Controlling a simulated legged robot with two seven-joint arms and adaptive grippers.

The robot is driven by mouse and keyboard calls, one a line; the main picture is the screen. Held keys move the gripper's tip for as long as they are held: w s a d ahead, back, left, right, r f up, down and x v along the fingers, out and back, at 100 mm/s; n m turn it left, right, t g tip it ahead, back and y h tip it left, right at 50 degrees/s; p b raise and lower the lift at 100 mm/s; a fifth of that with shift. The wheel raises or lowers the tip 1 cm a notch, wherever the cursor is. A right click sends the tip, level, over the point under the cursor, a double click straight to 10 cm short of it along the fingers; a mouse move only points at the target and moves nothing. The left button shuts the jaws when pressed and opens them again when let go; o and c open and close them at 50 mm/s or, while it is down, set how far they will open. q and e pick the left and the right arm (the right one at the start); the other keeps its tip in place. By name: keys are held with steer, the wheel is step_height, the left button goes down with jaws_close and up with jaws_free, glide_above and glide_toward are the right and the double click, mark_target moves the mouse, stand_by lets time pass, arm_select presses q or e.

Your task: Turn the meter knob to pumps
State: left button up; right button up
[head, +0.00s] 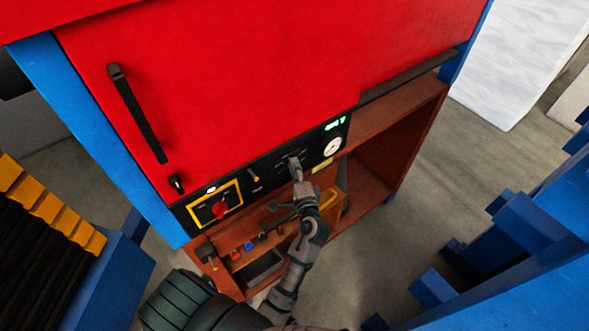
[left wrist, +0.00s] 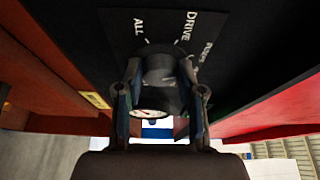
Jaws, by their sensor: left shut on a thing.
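The meter knob (left wrist: 158,66) is a dark round knob on the black panel (left wrist: 110,30). In the left wrist view the labels ALL, DRIVE and a partly seen PUMPS (left wrist: 207,42) stand around it. My left gripper (left wrist: 160,76) has a finger on each side of the knob and is shut on it. I cannot tell which label the knob points to. In the head view my left gripper (head: 295,170) reaches up to the panel and hides most of the knob. My right gripper is not in view.
The panel sits under a red cabinet front (head: 240,70). A yellow-framed red switch (head: 220,208) is to its left, and a round white gauge (head: 332,146) and green display (head: 335,124) to its right. Below is a brown shelf (head: 368,188) with tools. Blue structures (head: 540,225) stand at right.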

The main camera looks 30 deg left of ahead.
arm_select(q)
steer(key=shift+f, duration=0.2)
steer(key=o, duration=1.1)
steer(key=shift+d, duration=0.1)
steer(key=shift+o, duration=0.2)
steer(key=shift+w, duration=0.15)
steer(key=shift+d, duration=0.1)
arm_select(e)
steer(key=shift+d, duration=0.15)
arm_select(q)
steer(key=v, duration=1.2)
